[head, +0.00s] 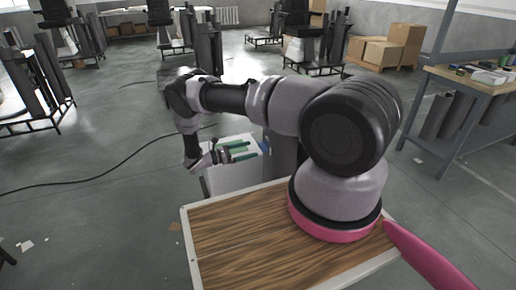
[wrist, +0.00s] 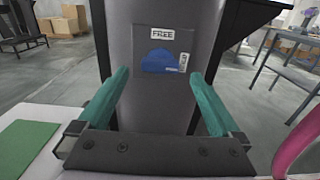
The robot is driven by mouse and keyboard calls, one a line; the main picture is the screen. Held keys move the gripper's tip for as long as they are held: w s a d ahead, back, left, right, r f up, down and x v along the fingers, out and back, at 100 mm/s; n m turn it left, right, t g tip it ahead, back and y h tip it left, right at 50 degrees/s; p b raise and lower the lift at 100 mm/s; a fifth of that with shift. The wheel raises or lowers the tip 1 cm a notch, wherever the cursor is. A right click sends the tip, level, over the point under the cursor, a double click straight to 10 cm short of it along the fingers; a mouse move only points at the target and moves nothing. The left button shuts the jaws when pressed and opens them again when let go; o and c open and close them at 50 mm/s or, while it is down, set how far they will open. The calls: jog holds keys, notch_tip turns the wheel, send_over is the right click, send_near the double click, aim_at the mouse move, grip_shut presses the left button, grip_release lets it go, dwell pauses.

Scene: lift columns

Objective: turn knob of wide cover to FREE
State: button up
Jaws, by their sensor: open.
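The wide cover (wrist: 155,20) is a dark grey upright panel filling the middle of the wrist view. On it is a darker square plate with a blue knob (wrist: 158,61), rounded and broad. A white FREE label (wrist: 162,33) sits above the knob. A second, turned label (wrist: 184,62) sits at its right; its text is too small to read. My gripper (wrist: 160,75) is open, its green fingers apart to the left and right of the knob and nearer the camera. Nothing is between them. In the head view my gripper (head: 240,151) is over a white surface.
The white-topped stand (head: 235,178) is under my gripper; a green sheet (wrist: 24,146) lies on its top at left. A workbench (head: 480,80) stands at right, cardboard boxes (head: 385,48) behind. A black cable (head: 90,180) crosses the floor at left.

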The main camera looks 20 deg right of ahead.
aim_at(260, 147)
jog(key=shift+d, duration=2.6)
jog(key=c, duration=1.3)
